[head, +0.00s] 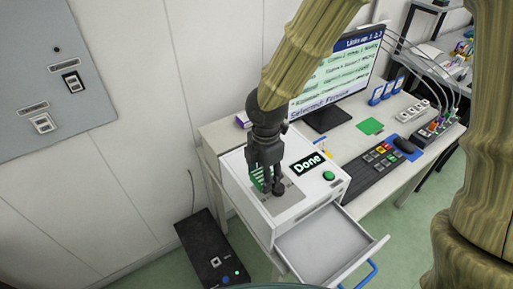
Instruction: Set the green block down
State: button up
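My gripper (271,187) points down over the top of a white box-shaped machine (240,175), at a grey plate (290,197) set into it. A small green patch with pale stripes (258,178) shows beside and behind the fingers; it may be the green block, mostly hidden by them. I cannot tell whether the fingers are closed on it or whether it rests on the machine. A flat green square (369,126) lies apart on the desk, in front of the monitor.
The machine has a "Done" display (307,163), a green button (328,175) and an open, empty-looking drawer (318,245) with a blue handle. A black box (207,250) lies on the floor.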

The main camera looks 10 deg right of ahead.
jog(key=w+p, duration=0.1)
jog(key=w, duration=0.3)
jog(key=w+f+p, duration=0.1)
jog(key=w, duration=0.3)
jog(key=w+p, duration=0.1)
jog(key=w, duration=0.2)
jog(key=shift+w+d+f, duration=0.15)
jog(key=shift+w, duration=0.25)
jog(key=shift+w+p, duration=0.4)
jog(key=shift+p, duration=0.1)
jog(key=shift+f+p, duration=0.7)
jog(key=shift+f, duration=1.05)
jog(key=shift+f, duration=0.2)
jog(key=o, duration=1.2)
jog(key=shift+c, duration=0.2)
jog(key=shift+r, duration=0.15)
notch_tip(320, 180, up, 12)
jog(key=b, duration=0.2)
jog(key=shift+b, duration=0.35)
